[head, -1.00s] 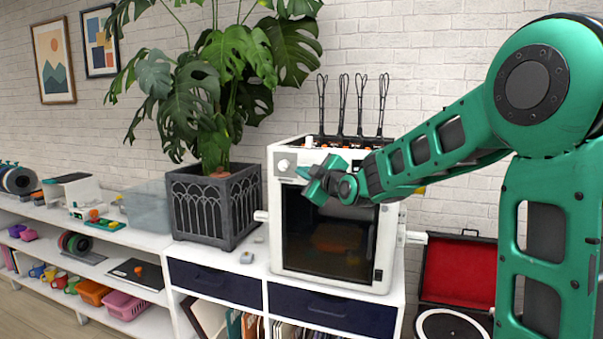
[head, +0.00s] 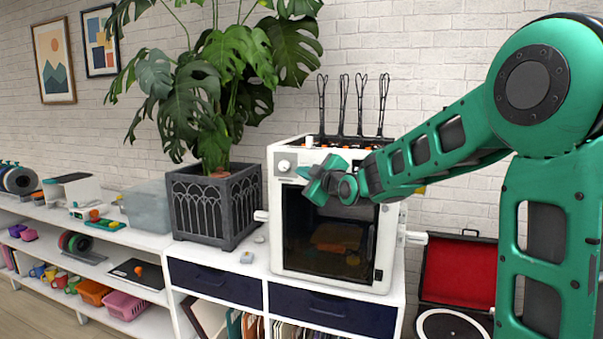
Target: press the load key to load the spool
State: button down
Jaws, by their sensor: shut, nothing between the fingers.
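A white 3D printer (head: 279,228) with a dark glass front stands on the white cabinet. Its top front strip has a round knob (head: 283,165) at the left. My gripper (head: 309,183) is shut and empty, in front of the upper left part of the printer's front, just below and right of the knob. My gripper and wrist cover the middle of the strip, so I cannot make out the load key. I cannot tell whether the fingertips touch the printer. Several dark looped stems and orange parts show on the printer's top; I cannot make out a spool there.
A large plant in a dark square planter (head: 216,207) stands close left of the printer. Small light objects (head: 247,257) lie on the cabinet top before it. An open red-lined case (head: 458,273) is at the right. Shelves with tools and bins (head: 127,305) run left.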

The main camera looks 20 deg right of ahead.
jog(key=shift+w+d, duration=0.5)
dwell(1.7)
jog(key=shift+s+a, duration=0.45)
jog(key=shift+s, duration=0.2)
dwell(0.3)
jog(key=s+a, duration=0.1)
jog(key=s, duration=0.1)
jog(key=s+a, duration=0.2)
dwell(0.4)
dwell(0.6)
